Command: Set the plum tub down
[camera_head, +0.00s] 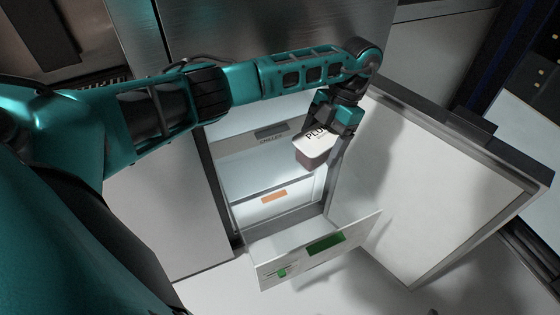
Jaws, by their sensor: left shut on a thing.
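The plum tub (313,153) has a white lid with dark lettering that starts "PLU" and a dark plum-brown side. My left gripper (334,127) is shut on the tub at its right side and holds it up, slightly tilted, in front of the open fridge (218,180). Nothing is seen supporting the tub from below. The fingertips are partly hidden by the tub and the gripper body. My right gripper is not in view.
The fridge door (420,180) stands wide open at the right. Inside are a level with a grey label (271,131) and one with an orange label (273,197). A drawer (330,250) with a green label is pulled out at the bottom. Its inside looks empty where visible.

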